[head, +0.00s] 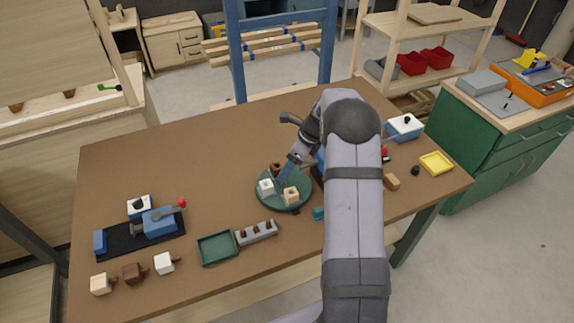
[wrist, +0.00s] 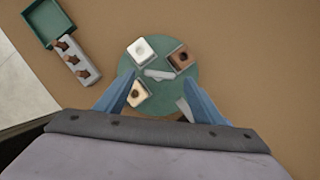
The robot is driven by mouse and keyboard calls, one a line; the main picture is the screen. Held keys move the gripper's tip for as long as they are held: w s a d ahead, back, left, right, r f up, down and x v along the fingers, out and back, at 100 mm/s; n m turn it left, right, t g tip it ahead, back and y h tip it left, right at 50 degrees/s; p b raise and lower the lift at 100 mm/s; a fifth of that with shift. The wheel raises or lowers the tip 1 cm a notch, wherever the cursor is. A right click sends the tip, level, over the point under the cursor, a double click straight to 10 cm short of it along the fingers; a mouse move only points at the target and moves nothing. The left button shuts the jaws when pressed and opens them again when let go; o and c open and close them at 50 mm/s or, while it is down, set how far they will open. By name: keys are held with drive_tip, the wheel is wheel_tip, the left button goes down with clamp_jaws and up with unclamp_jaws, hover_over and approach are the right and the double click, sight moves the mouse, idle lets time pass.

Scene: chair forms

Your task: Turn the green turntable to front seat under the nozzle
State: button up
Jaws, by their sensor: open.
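The round green turntable (head: 299,205) lies on the brown table, partly behind my arm; it also shows in the wrist view (wrist: 165,103). A pale bar (wrist: 158,74) lies at the turntable's middle. My gripper (wrist: 156,80) is open above the turntable, its blue fingers apart on either side of the bar. I cannot make out the nozzle; my arm hides the area right of the turntable.
A green tray (head: 218,262) and a grey holder with dark pegs (head: 257,232) lie in front. A blue clamp (head: 160,220) stands at the left, with several small blocks before it. A yellow tray (head: 437,163) lies at the right. The table's back left is clear.

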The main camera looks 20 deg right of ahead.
drive_tip(key=shift+x, duration=0.95)
drive_tip(key=c, duration=1.5)
drive_tip(key=shift+c, duration=0.2)
drive_tip(key=shift+w+n, duration=0.1)
drive_tip(key=shift+n, duration=0.6)
drive_tip(key=shift+w+d+n+g+y, duration=0.1)
drive_tip(key=shift+n+g+y, duration=0.3)
drive_tip(key=shift+n, duration=0.55)
drive_tip(key=shift+w+d+n+g+y, duration=0.1)
drive_tip(key=shift+n+g+y, duration=0.1)
drive_tip(key=shift+n+g, duration=0.55)
drive_tip(key=shift+w+n+g, duration=0.2)
drive_tip(key=shift+n+g, duration=0.35)
drive_tip(key=shift+n, duration=1.85)
drive_tip(key=shift+r+n, duration=0.1)
drive_tip(key=shift+n, duration=0.4)
